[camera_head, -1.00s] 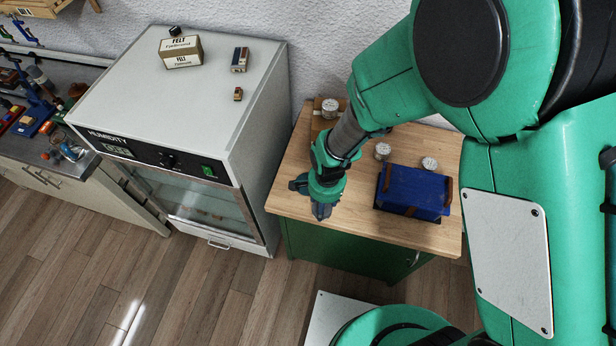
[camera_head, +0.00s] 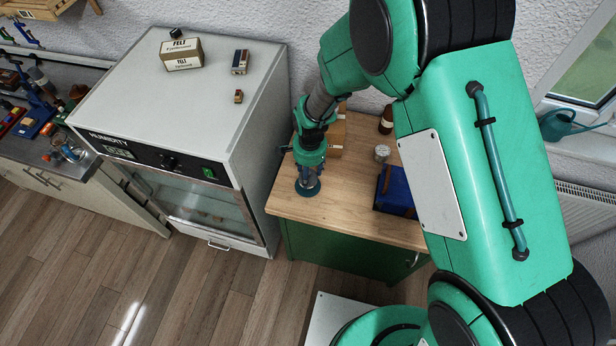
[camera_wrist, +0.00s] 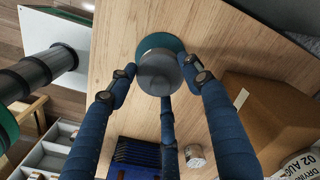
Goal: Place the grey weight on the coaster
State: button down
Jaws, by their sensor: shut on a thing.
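The grey weight (camera_wrist: 160,74) is round and sits between the fingers of my gripper (camera_wrist: 158,80) in the wrist view. My gripper is shut on it. The coaster (camera_wrist: 151,44) is a teal disc on the wooden top, and the weight overlaps most of it in this view. I cannot tell whether the weight touches the coaster or is held just above it. In the head view my gripper (camera_head: 308,186) points down at the left front part of the wooden top, and its fingers hide the weight.
The wooden-topped green cabinet (camera_head: 350,221) also bears a blue case (camera_head: 394,190), a small metal tin (camera_head: 382,153) and a brown cardboard box (camera_wrist: 262,115). The white humidity cabinet (camera_head: 190,100) stands close on the left. Bare wood lies between my gripper and the blue case.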

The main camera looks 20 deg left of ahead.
jog(key=shift+w+a, duration=0.15)
jog(key=shift+w, duration=0.05)
jog(key=shift+f, duration=1.7)
jog(key=shift+f, duration=0.1)
jog(key=c, duration=0.8)
grip_release()
jog(key=r, duration=1.2)
jog(key=shift+s+d+r, duration=0.1)
jog(key=shift+s+d, duration=0.05)
jog(key=shift+d, duration=0.05)
